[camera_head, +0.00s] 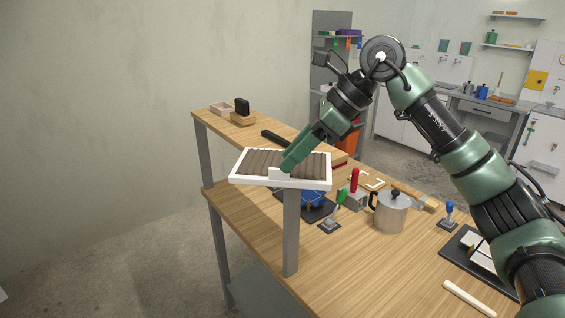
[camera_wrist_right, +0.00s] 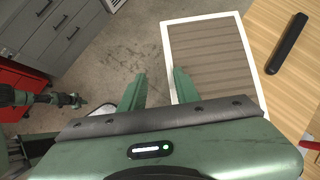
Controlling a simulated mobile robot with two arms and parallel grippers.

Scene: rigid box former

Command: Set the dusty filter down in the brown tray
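The dusty filter (camera_head: 310,168) is a flat white frame with grey-brown pleats. It is level over the near end of the upper shelf and juts past the shelf's edge; I cannot tell whether it touches the shelf. A white tab shows at the middle of its near side. My right gripper (camera_head: 284,170) is at that side. In the right wrist view my right gripper's fingers (camera_wrist_right: 160,75) stand apart, with floor and the edge of the filter (camera_wrist_right: 212,60) between or below them. My left gripper (camera_wrist_right: 77,101) is small, low and away from the filter. I cannot clearly identify the brown tray.
The upper shelf (camera_head: 215,118) carries a small pinkish box (camera_head: 221,108), a wooden block with a black piece (camera_head: 242,117) and a black bar (camera_head: 278,138). Below, the bench (camera_head: 345,268) holds a metal pot (camera_head: 390,213), clamps and a white rod (camera_head: 469,298). Its near middle is clear.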

